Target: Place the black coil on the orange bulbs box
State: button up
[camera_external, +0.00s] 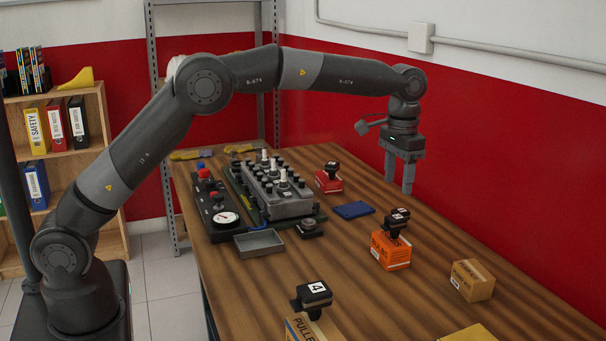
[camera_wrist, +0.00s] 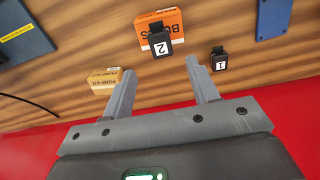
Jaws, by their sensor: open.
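The orange bulbs box (camera_external: 390,253) stands on the right half of the bench and shows in the wrist view (camera_wrist: 173,19). A black coil (camera_external: 393,231) marked 2 (camera_wrist: 160,43) appears to sit on it. In the wrist view another black coil (camera_wrist: 219,60), marked 1, seems to stand on the wood beside the box; I cannot clearly separate it in the external view. My gripper (camera_external: 398,178) is open and empty, above the bench near the red wall. In the wrist view its fingers (camera_wrist: 160,72) are apart, with coil 1 just beyond the right finger.
A coil marked 4 (camera_external: 314,291) sits on the puller box (camera_external: 312,329) in front. A red box (camera_external: 327,184) bears another coil. The pump kit box (camera_external: 472,280), blue pad (camera_external: 353,210), engine trainer (camera_external: 275,196) and grey tray (camera_external: 259,244) also occupy the bench.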

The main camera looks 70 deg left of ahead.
jog(key=s+a+r+t, duration=0.25)
jog(key=s+r, duration=0.45)
jog(key=s, duration=0.4)
jog(key=s+a+r+t, duration=0.1)
jog(key=s+a+r, duration=0.35)
jog(key=s, duration=0.75)
jog(key=s+f+t, duration=0.1)
jog(key=s+f, duration=0.2)
jog(key=s, duration=0.8)
jog(key=s+a+f+t, duration=0.1)
jog(key=s+f, duration=0.2)
jog(key=s, duration=0.9)
jog(key=shift+f, duration=0.2)
